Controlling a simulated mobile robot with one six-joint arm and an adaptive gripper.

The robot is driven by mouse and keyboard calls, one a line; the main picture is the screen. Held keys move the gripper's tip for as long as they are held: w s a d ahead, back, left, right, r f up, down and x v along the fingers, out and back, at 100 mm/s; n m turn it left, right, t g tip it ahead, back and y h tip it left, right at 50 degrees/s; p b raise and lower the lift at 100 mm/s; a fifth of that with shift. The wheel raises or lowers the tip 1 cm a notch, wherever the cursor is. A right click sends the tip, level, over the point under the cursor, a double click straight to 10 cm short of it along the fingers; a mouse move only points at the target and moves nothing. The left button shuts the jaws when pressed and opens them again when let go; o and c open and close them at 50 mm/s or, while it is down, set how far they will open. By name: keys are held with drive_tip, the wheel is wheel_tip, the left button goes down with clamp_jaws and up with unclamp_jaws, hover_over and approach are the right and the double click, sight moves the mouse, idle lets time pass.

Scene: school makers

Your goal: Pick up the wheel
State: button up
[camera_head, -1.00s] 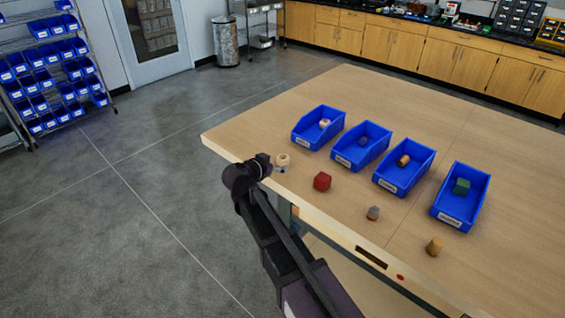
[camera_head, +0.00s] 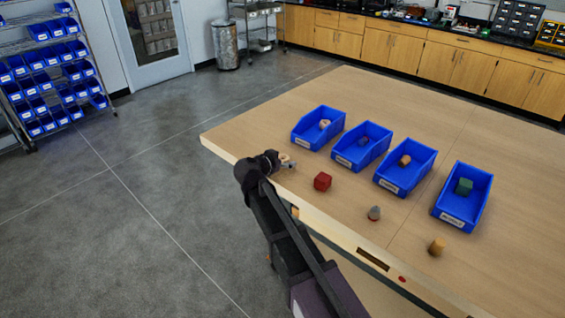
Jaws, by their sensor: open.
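The wheel (camera_head: 285,159) is a small, pale wooden round piece near the table's left front edge. My gripper (camera_head: 286,163) is open and right at the wheel, partly covering it. I cannot tell whether the fingers touch it or stand around it. My dark arm reaches up to it from the bottom of the picture.
A red block (camera_head: 322,181), a grey cone-like piece (camera_head: 374,213) and a tan cylinder (camera_head: 436,247) stand along the table's (camera_head: 225,133) front. Several blue bins, one with a green block (camera_head: 464,186), stand behind them. The table's back is clear.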

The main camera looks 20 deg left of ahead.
sight(283, 157)
idle(0.3)
drive_tip(key=c, duration=0.9)
drive_tip(key=shift+r, duration=0.2)
wheel_tip(283, 157, up, 3)
drive_tip(key=p, duration=0.3)
drive_tip(key=s, duration=0.5)
drive_tip(key=s+d+r+p, duration=0.1)
drive_tip(key=s, duration=0.4)
drive_tip(key=s+d+p, duration=0.1)
drive_tip(key=s, duration=0.5)
drive_tip(key=shift+r, duration=0.35)
